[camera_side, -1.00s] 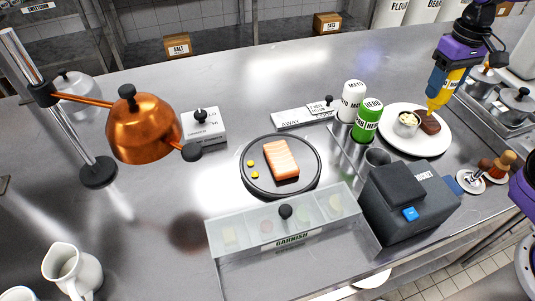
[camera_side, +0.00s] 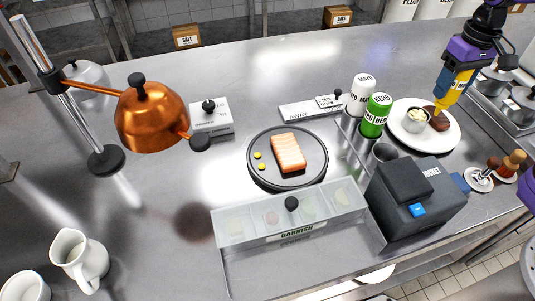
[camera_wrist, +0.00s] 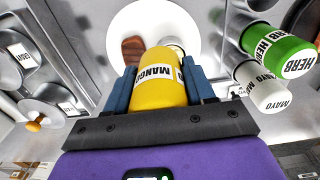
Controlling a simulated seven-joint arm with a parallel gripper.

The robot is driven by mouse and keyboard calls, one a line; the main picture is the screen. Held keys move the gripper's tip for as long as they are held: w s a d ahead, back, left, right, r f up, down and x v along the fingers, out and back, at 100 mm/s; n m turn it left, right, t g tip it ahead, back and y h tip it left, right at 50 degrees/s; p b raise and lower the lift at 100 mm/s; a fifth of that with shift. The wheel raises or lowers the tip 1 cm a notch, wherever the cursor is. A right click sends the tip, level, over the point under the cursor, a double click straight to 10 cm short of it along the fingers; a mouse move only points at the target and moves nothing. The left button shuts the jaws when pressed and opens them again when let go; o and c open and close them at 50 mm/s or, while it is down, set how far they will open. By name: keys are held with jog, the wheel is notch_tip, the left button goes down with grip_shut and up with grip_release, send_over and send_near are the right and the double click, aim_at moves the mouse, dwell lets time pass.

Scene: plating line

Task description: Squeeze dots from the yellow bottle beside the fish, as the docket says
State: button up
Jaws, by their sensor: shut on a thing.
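My gripper (camera_side: 459,80) is shut on the yellow bottle (camera_side: 452,94), labelled MANGO in the wrist view (camera_wrist: 162,88). The bottle is tilted nozzle down above a white plate (camera_side: 448,141) that bears a brown piece of meat (camera_side: 440,124) and a small white cup (camera_side: 416,119). The fish (camera_side: 288,152), an orange fillet, lies on a dark round plate (camera_side: 263,176) at the middle of the bench. The docket machine (camera_side: 408,205) stands at the right; no docket text is readable.
White MAYO (camera_side: 361,94) and green HERB (camera_side: 377,115) bottles stand in a rack between the two plates. A lidded garnish box (camera_side: 292,222) is in front of the fish plate. A copper lamp (camera_side: 150,120) hangs at left. Lidded pots (camera_side: 523,101) stand far right.

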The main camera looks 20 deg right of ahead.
jog(key=shift+r, duration=2.35)
